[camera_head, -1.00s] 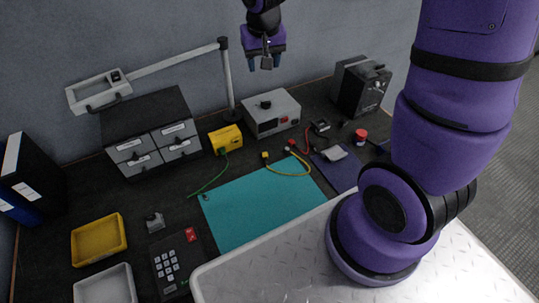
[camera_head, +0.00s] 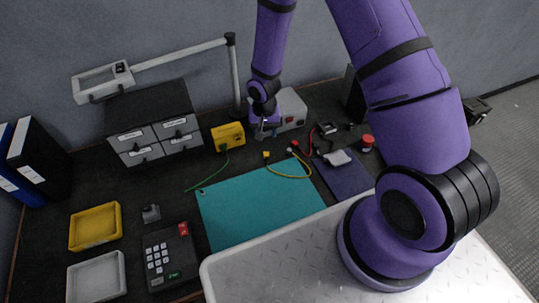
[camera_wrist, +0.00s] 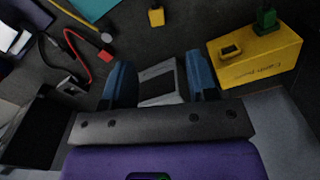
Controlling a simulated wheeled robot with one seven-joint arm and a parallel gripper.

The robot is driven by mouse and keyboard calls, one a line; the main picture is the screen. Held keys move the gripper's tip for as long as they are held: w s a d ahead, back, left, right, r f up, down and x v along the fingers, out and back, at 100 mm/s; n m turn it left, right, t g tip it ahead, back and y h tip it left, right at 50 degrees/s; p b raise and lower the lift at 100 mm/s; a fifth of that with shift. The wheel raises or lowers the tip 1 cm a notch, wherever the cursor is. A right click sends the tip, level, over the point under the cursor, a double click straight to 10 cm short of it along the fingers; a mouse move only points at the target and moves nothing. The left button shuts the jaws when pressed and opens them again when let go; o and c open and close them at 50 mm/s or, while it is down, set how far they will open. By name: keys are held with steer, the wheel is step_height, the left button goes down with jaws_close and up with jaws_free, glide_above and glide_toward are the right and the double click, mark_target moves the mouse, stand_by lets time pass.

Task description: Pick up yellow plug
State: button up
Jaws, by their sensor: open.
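The yellow plug (camera_head: 266,155) is a small yellow block at the end of a yellow cable (camera_head: 292,175). It lies on the dark bench just behind the teal mat. In the wrist view the plug (camera_wrist: 156,17) is at the top centre, beyond the fingertips. My gripper (camera_head: 262,131) is behind the plug, in front of the grey power unit, and apart from the plug. In the wrist view my gripper (camera_wrist: 160,75) has two blue fingers spread apart. A grey shape shows between them; I cannot tell what it is.
A yellow box (camera_head: 227,137) with a green plug stands left of the plug. The grey power unit (camera_head: 292,108) stands behind. Red and black leads (camera_wrist: 80,55) lie to the right in the head view. The teal mat (camera_head: 255,205) is mostly clear.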

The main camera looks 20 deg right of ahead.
glide_above(267, 155)
steer(key=f, duration=0.6)
steer(key=shift+w+a, duration=0.15)
steer(key=shift+w, duration=0.2)
steer(key=f, duration=0.2)
steer(key=s+f, duration=0.1)
steer(key=f, duration=0.1)
steer(key=shift+w+f, duration=0.1)
steer(key=shift+f, duration=0.45)
steer(key=shift+c, duration=0.2)
jaws_close()
